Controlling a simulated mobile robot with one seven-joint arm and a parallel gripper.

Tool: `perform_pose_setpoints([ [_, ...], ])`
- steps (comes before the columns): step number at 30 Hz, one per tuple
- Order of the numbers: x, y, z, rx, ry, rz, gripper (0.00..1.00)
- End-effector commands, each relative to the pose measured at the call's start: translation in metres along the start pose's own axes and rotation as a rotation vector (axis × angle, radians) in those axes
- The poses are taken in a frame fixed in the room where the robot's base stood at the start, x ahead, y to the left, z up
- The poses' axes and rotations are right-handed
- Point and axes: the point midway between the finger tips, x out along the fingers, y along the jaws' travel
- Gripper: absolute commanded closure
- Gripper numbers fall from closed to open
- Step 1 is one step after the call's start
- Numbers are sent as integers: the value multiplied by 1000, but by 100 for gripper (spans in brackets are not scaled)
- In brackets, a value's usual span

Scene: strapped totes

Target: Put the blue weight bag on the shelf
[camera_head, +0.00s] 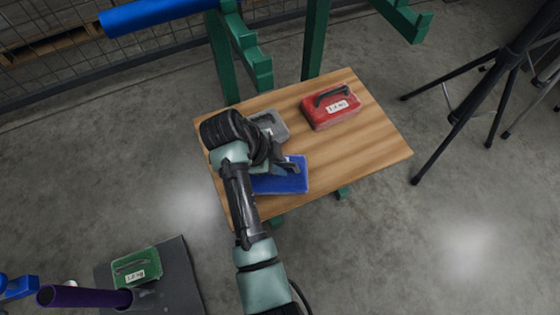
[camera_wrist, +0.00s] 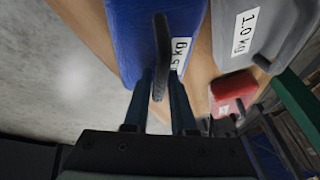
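The blue weight bag (camera_head: 294,182) lies on a wooden board (camera_head: 372,150) at its near left edge, partly hidden by my arm in the head view. In the wrist view the blue bag (camera_wrist: 128,40) shows a dark handle (camera_wrist: 161,45) and a white label partly covered by the handle and a finger. My gripper (camera_wrist: 160,90) is open, with its two fingers on either side of the near end of the handle. A gap shows between the fingers and the handle. In the head view my gripper (camera_head: 285,167) is over the blue bag.
A grey bag (camera_head: 270,126) lies just behind the blue one; a red bag (camera_head: 331,107) lies further right. Green posts (camera_head: 222,60) stand behind the board. A green bag (camera_head: 136,268) lies on a dark surface at lower left. Black tripod legs (camera_head: 455,118) stand at right.

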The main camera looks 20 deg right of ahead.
Motion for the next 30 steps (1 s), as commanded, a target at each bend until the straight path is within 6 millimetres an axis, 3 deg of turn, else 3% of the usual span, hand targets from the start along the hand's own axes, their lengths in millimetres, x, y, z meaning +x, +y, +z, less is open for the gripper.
perform_pose_setpoints([
  [1,0,0,0,0,0,0,65],
  [3,0,0,0,0,0,0,53],
  [14,-5,-1,-2,0,0,-1,53],
  [30,-107,-2,-2,-1,-1,-2,53],
])
